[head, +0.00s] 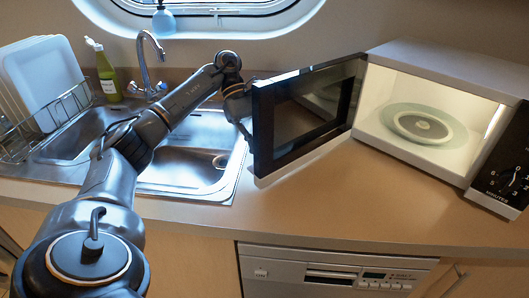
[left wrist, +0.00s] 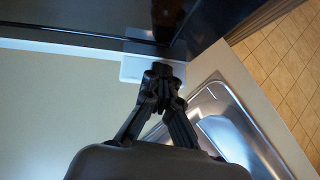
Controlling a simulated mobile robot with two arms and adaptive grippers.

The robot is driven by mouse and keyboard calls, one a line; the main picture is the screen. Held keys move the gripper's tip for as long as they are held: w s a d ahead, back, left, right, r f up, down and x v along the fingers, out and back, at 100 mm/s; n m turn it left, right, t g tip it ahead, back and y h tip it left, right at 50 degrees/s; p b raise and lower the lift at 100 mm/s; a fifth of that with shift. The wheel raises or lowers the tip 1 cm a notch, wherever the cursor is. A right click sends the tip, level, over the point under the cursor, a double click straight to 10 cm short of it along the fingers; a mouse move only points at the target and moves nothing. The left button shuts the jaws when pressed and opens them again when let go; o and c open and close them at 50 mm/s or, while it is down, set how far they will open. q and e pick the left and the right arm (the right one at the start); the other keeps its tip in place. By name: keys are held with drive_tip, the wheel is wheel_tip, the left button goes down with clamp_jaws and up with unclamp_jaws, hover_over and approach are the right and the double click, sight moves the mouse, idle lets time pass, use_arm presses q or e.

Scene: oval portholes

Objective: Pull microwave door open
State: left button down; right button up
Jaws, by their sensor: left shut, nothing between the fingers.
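The microwave (head: 445,62) stands on the counter at the right, its lit inside showing a glass turntable plate (head: 424,124). Its dark door (head: 305,110) is swung wide open towards the left, with its free edge over the sink side. My left arm reaches over the sink, and its gripper is behind the door's free edge in the head view, mostly hidden. In the left wrist view my left gripper (left wrist: 162,75) is shut and empty, its fingertips close to the door's edge (left wrist: 180,35). I cannot tell whether they touch. My right gripper is not in view.
A steel sink (head: 190,172) with a tap (head: 150,62) lies left of the door. A dish rack (head: 45,125) with white plates and a green bottle (head: 106,75) stand at the back left. The counter (head: 330,200) before the microwave is clear. A dishwasher (head: 330,272) is below.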

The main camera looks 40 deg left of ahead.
use_arm(q)
drive_tip(key=shift+w+a+f, duration=0.1)
drive_tip(key=shift+a+f, duration=0.1)
drive_tip(key=shift+f, duration=0.3)
drive_tip(key=c, duration=0.8)
unclamp_jaws()
drive_tip(key=shift+w+d, duration=0.1)
drive_tip(key=shift+w, duration=0.1)
drive_tip(key=o, duration=0.8)
drive_tip(key=shift+w+a+f, duration=0.1)
drive_tip(key=shift+w+a, duration=0.05)
drive_tip(key=shift+a, duration=0.15)
drive_tip(key=shift+d+r, duration=0.15)
drive_tip(key=shift+r, duration=0.05)
drive_tip(key=shift+a+r, duration=0.3)
drive_tip(key=v, duration=0.6)
drive_tip(key=shift+a+r, duration=0.2)
drive_tip(key=shift+r, duration=0.05)
